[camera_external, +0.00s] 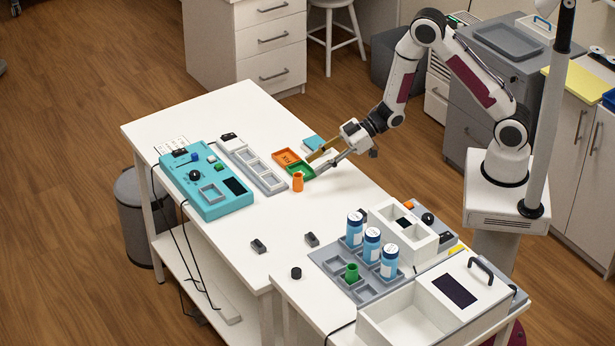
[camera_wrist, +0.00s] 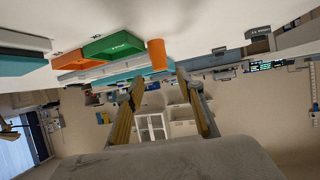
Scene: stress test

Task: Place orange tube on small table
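The orange tube (camera_external: 298,182) stands upright on the large white table (camera_external: 300,225), just in front of the green tray. It also shows in the wrist view (camera_wrist: 157,55), above and between the fingertips. My gripper (camera_external: 317,164) is low over the table, to the right of the tube and apart from it. Its two fingers are spread with nothing between them; the wrist view shows the same open gripper (camera_wrist: 160,88). The small table (camera_external: 308,296) stands at the lower right, against the large table.
The green tray (camera_external: 307,170) and orange tray (camera_external: 287,157) lie close to the tube. On the small table are a grey rack (camera_external: 326,256) with blue-labelled bottles (camera_external: 372,246), a green tube (camera_external: 352,272) and a white box (camera_external: 405,325). A black cap (camera_external: 296,273) lies near its left edge.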

